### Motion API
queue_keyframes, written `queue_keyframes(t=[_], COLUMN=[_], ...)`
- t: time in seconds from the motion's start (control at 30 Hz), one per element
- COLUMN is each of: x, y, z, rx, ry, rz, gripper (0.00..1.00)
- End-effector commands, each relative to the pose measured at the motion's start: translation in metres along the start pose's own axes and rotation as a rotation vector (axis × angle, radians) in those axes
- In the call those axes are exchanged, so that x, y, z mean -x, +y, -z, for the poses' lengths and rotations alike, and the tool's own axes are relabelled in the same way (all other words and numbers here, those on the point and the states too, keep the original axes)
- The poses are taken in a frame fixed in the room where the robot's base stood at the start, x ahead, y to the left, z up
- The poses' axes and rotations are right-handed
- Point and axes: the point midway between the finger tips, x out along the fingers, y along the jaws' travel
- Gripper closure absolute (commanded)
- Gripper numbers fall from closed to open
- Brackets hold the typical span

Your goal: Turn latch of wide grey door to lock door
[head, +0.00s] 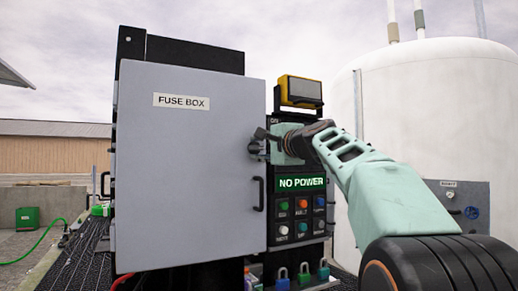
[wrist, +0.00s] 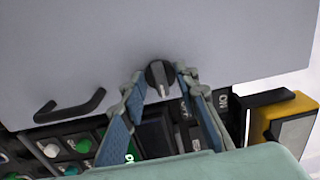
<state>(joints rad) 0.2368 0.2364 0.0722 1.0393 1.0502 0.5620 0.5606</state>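The wide grey door (head: 185,165), labelled FUSE BOX, looks closed or nearly closed over the box front. Its dark latch (wrist: 160,76) is a round knob with a grey pointer, close to the door's edge. In the wrist view the pointer runs roughly down toward my gripper. My gripper (wrist: 160,73) is open, with one blue-grey finger on each side of the latch and small gaps between. In the head view my gripper (head: 262,142) reaches in from the right at the door's edge and partly hides the latch (head: 255,148).
A black door handle (head: 259,194) sits below the latch. A control panel with buttons and a NO POWER display (head: 302,183) stands right of the door. A yellow box (head: 300,91) tops it. Coloured padlocks (head: 304,274) hang below. A white tank (head: 430,110) stands behind my arm.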

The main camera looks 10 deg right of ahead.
Motion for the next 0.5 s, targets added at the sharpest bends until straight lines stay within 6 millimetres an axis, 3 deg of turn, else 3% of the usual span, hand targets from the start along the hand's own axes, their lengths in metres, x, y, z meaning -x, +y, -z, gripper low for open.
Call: queue_keyframes(t=[0.27,0.5], x=[0.013,0.054], y=[-0.001,-0.001], z=[0.001,0.001], rx=[-0.001,-0.001], ry=[0.002,0.003], rz=[-0.001,0.000], gripper=[0.72,0.72])
